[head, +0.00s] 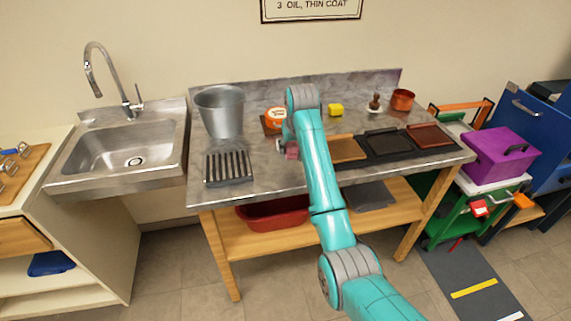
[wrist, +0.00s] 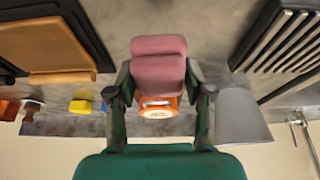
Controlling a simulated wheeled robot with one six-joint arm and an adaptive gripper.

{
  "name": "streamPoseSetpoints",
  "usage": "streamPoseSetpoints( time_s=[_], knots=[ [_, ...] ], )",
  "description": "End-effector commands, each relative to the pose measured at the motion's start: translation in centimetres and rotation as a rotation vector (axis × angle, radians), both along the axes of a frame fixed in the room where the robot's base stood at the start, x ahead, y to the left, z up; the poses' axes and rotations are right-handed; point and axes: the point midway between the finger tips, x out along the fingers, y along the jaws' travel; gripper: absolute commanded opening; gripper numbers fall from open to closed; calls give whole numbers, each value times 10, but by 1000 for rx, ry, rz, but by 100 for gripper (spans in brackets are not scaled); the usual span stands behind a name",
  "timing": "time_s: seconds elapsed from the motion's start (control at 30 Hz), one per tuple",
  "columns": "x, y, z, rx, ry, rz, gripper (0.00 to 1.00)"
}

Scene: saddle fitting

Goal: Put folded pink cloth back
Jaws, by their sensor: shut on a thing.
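The folded pink cloth (wrist: 159,62) is a soft dusky-pink roll with a crease across it, held between the two fingers in the wrist view. My gripper (wrist: 160,82) is shut on it from both sides. In the head view a small part of the cloth (head: 291,153) shows beside my gripper (head: 285,145), above the steel bench (head: 260,178). The arm hides part of the bench there. I cannot tell from these views whether the cloth touches the bench top.
A slotted rack (head: 229,167) and metal bucket (head: 220,112) stand left on the bench. An orange-and-white tin (head: 276,114) stands behind my gripper.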

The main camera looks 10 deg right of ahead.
Motion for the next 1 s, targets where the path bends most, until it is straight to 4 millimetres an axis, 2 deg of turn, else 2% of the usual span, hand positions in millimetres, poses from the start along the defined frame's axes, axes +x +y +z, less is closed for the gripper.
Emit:
streamPoseSetpoints(
  time_s=[0.23, 0.5, 0.9, 0.93, 1.0],
  knots=[
    [0, 1, -23, 0, 1, 1, 23],
    [0, 1, -60, 1, 0, 1, 23],
    [0, 1, -64, 1, -1, 1, 23],
    [0, 1, -64, 1, -1, 1, 59],
    [0, 1, -64, 1, -1, 1, 76]
  ],
)
